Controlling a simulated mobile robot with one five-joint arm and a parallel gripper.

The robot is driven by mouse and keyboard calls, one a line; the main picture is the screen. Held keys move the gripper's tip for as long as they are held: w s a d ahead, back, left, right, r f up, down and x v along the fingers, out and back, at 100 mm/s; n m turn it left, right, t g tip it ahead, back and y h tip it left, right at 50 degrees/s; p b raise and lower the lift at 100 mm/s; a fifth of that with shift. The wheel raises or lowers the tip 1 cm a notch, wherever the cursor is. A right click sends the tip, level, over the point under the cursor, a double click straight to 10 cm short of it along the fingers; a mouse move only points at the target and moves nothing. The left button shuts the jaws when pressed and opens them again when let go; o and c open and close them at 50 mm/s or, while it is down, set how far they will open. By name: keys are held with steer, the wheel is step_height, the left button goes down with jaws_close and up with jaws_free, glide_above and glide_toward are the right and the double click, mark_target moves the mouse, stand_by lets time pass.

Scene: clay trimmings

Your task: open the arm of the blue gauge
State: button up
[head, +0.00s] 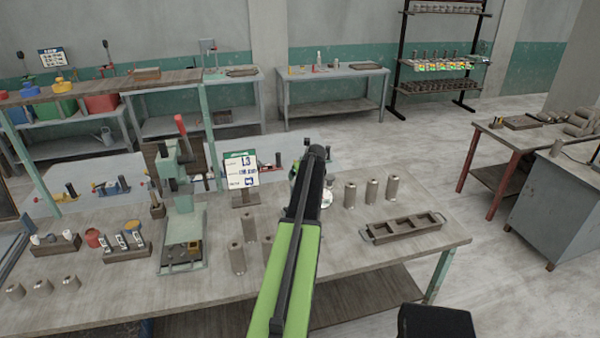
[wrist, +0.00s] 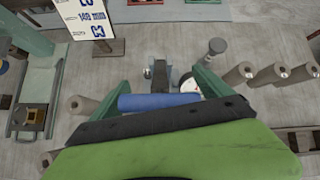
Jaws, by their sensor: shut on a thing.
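The blue gauge stands on the workbench beneath my gripper. In the wrist view its blue bar-shaped arm (wrist: 158,101) lies crosswise between the two green fingers of my gripper (wrist: 165,82), and the gripper is shut on it. A white dial face (wrist: 191,87) shows just beyond the bar, partly behind the right finger. In the head view my gripper (head: 313,160) hangs over the bench and hides most of the gauge; only part of the pale dial (head: 327,198) shows to its right. How far the arm is opened cannot be told.
Several clay cylinders (head: 350,193) stand right of the gripper, and others (head: 237,257) stand to its left. A compartment tray (head: 402,231) lies at the bench's right. A sign (head: 240,169) and a green press (head: 183,200) with a red handle stand to the left.

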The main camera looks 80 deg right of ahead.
steer(key=shift+w+d+r+p, duration=0.7)
steer(key=shift+w+d+r, duration=0.25)
steer(key=shift+w+d, duration=0.25)
steer(key=shift+w+d+r+p, duration=0.15)
steer(key=shift+d+r+p, duration=0.1)
steer(key=shift+d, duration=0.2)
steer(key=shift+w+d+r+p, duration=0.1)
steer(key=shift+w+d+r, duration=0.1)
steer(key=shift+d, duration=0.2)
steer(key=shift+s, duration=0.1)
steer(key=o, duration=1.8)
steer(key=shift+d, duration=0.1)
steer(key=shift+s+r, duration=0.1)
steer(key=shift+s, duration=0.05)
steer(key=shift+s+a+r+p, duration=0.1)
steer(key=shift+a+r+p, duration=0.2)
steer(key=shift+p, duration=0.15)
steer(key=p+v, duration=0.8)
steer(key=v, duration=0.3)
steer(key=shift+a, duration=0.1)
steer(key=shift+f, duration=0.1)
